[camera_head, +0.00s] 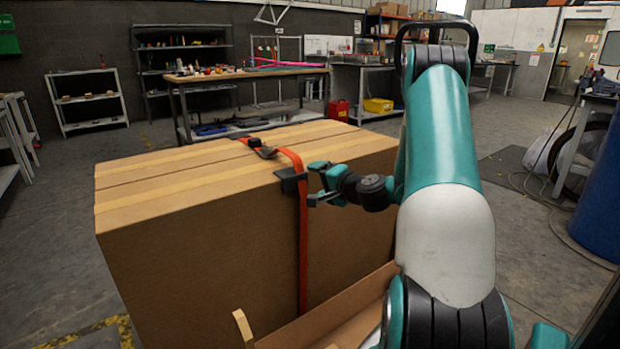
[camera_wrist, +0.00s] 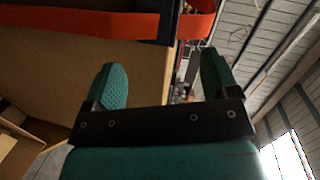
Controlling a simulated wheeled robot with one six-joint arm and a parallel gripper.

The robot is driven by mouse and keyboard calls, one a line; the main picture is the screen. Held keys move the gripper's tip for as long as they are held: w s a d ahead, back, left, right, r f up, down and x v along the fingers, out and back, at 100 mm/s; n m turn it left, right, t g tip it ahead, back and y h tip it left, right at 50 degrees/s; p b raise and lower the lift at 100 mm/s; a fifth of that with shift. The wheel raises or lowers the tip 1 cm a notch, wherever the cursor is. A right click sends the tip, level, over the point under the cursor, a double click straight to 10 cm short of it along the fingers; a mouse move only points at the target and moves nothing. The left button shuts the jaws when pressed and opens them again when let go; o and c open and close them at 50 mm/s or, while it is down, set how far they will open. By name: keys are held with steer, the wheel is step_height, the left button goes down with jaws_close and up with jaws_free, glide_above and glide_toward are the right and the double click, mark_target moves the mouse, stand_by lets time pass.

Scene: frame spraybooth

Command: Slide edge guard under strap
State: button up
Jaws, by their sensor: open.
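A large cardboard box (camera_head: 200,240) stands in front of me, with an orange strap (camera_head: 303,235) running over its top and down its near side. A black edge guard (camera_head: 289,180) sits at the box's top edge beside the strap; the strap appears to pass over it. In the wrist view the strap (camera_wrist: 80,22) crosses the top, with a dark part of the guard (camera_wrist: 155,27) next to it. My gripper (camera_head: 318,182) is open and empty, just right of the guard. Its two teal fingers (camera_wrist: 160,85) point toward the strap and guard, apart from them.
A black buckle (camera_head: 262,150) lies on the strap on top of the box. An open carton (camera_head: 335,315) is low in front of the box. A workbench (camera_head: 245,75) and shelves stand behind. A blue drum (camera_head: 598,200) is at the right.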

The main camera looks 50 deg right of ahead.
mark_target(310, 176)
steer(key=shift+x, duration=2.35)
steer(key=c, duration=0.9)
steer(key=shift+o, duration=0.6)
steer(key=shift+s, duration=0.1)
steer(key=shift+d, duration=0.2)
steer(key=shift+s+d, duration=0.2)
steer(key=shift+d, duration=0.55)
